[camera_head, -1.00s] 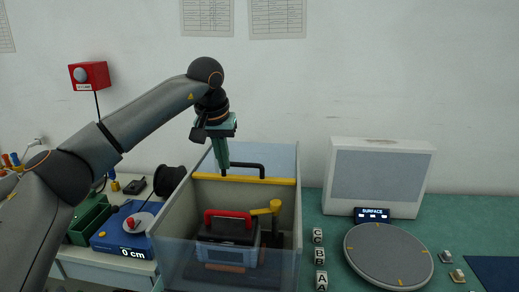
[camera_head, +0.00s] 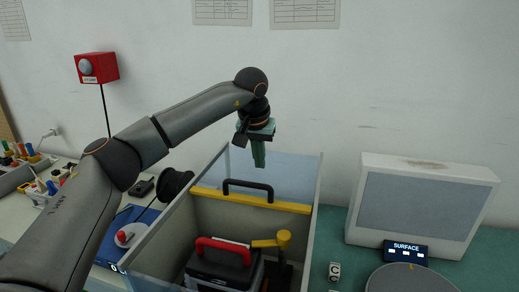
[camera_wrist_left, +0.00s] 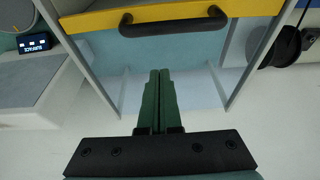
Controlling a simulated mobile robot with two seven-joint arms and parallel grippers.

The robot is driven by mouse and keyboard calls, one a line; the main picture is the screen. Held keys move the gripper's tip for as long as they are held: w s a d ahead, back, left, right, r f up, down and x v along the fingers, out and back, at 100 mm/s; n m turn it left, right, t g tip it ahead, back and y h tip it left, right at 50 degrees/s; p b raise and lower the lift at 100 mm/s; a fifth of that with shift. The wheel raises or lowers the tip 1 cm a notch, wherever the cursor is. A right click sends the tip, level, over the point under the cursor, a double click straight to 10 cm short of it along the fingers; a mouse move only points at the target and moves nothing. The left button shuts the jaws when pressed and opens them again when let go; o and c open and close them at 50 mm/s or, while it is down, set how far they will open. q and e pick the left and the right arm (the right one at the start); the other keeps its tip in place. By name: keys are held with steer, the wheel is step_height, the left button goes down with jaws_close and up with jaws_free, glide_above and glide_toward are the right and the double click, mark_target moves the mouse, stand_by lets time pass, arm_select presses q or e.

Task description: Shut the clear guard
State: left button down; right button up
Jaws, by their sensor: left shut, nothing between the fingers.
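The clear guard (camera_head: 291,172) is a see-through panel standing raised at the back of the grey open box. A yellow bar (camera_head: 215,197) with a black handle (camera_head: 235,182) runs across it. In the left wrist view the yellow bar (camera_wrist_left: 105,18) and black handle (camera_wrist_left: 175,22) are at the top. In the left wrist view the fingertips (camera_wrist_left: 159,72) lie over the clear panel, below the handle. Contact with the panel cannot be told. My right gripper is out of view.
The box (camera_head: 308,235) holds a case with a red handle (camera_head: 223,245) and a yellow lever (camera_head: 283,240). A grey-screened unit (camera_head: 420,205) and round plate (camera_head: 410,280) stand to the right. A black spool (camera_head: 174,182) is left of the box.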

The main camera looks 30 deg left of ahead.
mark_target(257, 197)
arm_select(q)
steer(key=x, duration=0.4)
steer(key=shift+f, duration=0.1)
steer(key=shift+s+f, duration=0.1)
steer(key=shift+s, duration=0.05)
steer(key=shift+s+d+r+p, duration=0.1)
steer(key=shift+s+d+p, duration=0.05)
steer(key=shift+s, duration=0.4)
steer(key=shift+s+d+r+p, duration=0.1)
steer(key=shift+s+d+r, duration=0.1)
steer(key=shift+s, duration=0.35)
steer(key=shift+s+d+r+p, duration=0.1)
steer(key=shift+s+d+p, duration=0.05)
steer(key=shift+s, duration=0.4)
steer(key=shift+f, duration=0.1)
